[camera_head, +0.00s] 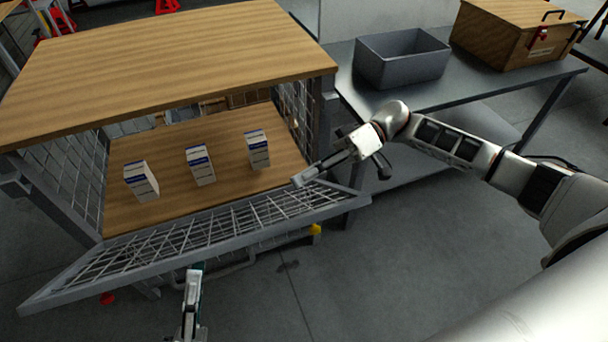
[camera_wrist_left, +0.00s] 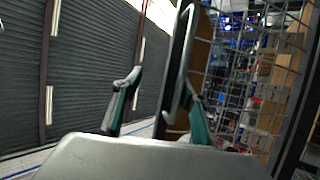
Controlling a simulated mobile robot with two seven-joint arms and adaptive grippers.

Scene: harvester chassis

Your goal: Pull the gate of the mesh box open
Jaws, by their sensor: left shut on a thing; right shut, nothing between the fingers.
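The mesh box has a wooden top (camera_head: 170,60) and a wooden floor board (camera_head: 222,178). Its grey-framed mesh gate (camera_head: 190,249) is tilted outward and down at the front, so the front opening is uncovered. My left gripper (camera_head: 195,270) is at the gate's outer frame edge, near the middle. The exact contact is partly hidden. My right gripper (camera_head: 302,179) is shut and empty, close above the gate's right end; I cannot tell whether it touches.
Three white-and-blue cartons (camera_head: 200,165) stand on the floor board inside. A dark metal table (camera_head: 470,95) at the right bears a grey bin (camera_head: 400,62) and a wooden crate (camera_head: 510,38).

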